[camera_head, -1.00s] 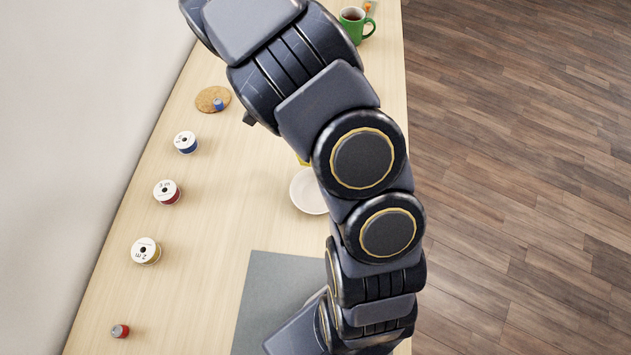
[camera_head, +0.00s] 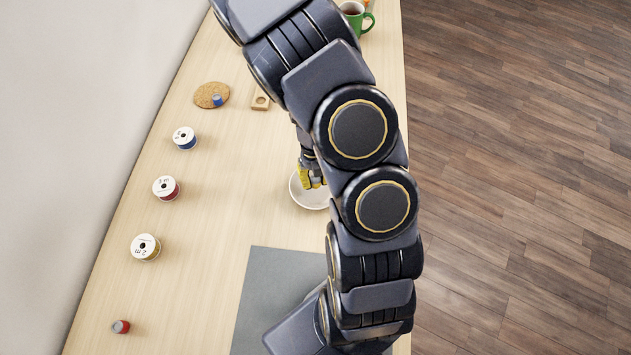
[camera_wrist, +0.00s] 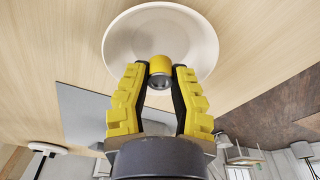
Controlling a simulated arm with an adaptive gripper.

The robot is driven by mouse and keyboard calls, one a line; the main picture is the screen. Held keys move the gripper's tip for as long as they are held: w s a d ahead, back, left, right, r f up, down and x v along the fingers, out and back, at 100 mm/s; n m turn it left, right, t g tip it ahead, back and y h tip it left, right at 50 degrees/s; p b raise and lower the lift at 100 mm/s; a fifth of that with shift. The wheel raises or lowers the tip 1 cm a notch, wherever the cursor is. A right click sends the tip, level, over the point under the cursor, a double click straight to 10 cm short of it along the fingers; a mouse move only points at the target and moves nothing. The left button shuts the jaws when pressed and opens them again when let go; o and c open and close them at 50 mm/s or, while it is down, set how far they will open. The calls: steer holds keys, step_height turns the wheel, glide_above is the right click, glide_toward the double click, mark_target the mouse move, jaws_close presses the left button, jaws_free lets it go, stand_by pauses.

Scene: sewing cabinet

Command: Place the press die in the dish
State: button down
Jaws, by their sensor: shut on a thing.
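The press die (camera_wrist: 160,68), a small yellow cylinder with a metal end, sits between my yellow fingertips in the wrist view. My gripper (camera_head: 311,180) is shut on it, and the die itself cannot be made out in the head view. The white round dish (camera_head: 308,204) is on the table in the head view, partly covered by my gripper and arm. In the wrist view the dish (camera_wrist: 122,42) lies behind the die, which overlaps its near inner part. The height of the die above the dish is hard to tell.
A grey mat (camera_head: 268,285) lies in front of the dish. White-topped spools (camera_head: 166,188) stand along the left. A cork coaster (camera_head: 206,92) holds a small blue piece (camera_head: 217,100); a holed wooden block (camera_head: 261,102) is nearby.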

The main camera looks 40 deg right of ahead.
steer(key=shift+f, duration=1.3)
steer(key=c, duration=1)
jaws_free()
steer(key=shift+f, duration=0.1)
steer(key=shift+c, duration=0.2)
step_height(320, 180, up, 12)
steer(key=w, duration=0.1)
steer(key=shift+w+d, duration=0.25)
steer(key=shift+w, duration=0.05)
